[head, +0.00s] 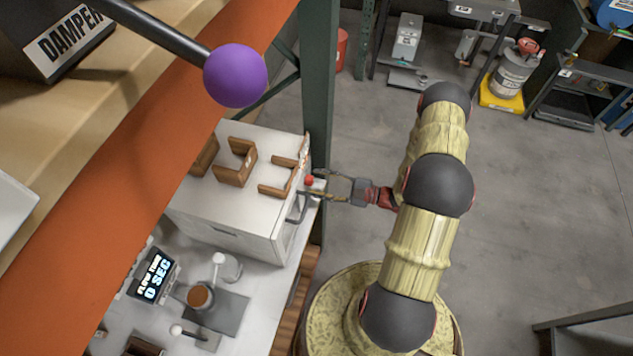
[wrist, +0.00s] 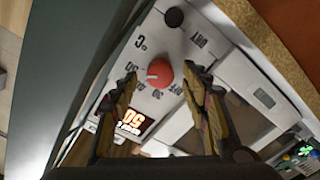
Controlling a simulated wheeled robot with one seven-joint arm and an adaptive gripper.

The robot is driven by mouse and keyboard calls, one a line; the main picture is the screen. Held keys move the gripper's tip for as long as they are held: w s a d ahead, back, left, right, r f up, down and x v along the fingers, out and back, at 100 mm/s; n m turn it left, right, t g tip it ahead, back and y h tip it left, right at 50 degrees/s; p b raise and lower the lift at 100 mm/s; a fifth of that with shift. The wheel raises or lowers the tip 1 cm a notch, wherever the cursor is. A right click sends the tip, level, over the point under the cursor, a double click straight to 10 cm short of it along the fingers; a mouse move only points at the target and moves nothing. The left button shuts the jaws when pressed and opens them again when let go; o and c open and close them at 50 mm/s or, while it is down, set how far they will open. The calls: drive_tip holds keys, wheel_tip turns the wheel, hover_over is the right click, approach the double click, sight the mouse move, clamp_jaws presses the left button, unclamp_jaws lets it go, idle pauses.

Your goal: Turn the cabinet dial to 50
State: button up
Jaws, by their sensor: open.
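The cabinet (head: 225,220) is a white box with brown brackets on top, standing on the bench in the head view. Its red dial (head: 309,181) is on the side facing my gripper. In the wrist view the dial (wrist: 160,73) has a pale pointer mark and printed numbers around it. A lit display (wrist: 128,119) below it shows digits that seem to read 50, seen rotated. My gripper (head: 322,184) is open, its fingers on either side of the dial; in the wrist view the fingertips (wrist: 161,70) appear apart from it.
A dark round knob (wrist: 174,17) sits on the same panel. A green upright post (head: 318,100) and an orange beam (head: 140,150) stand close to the cabinet. A purple ball (head: 235,76) on a rod hangs above. Open floor (head: 540,190) lies to the right.

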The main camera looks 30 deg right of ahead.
drive_tip(key=v, duration=1.1)
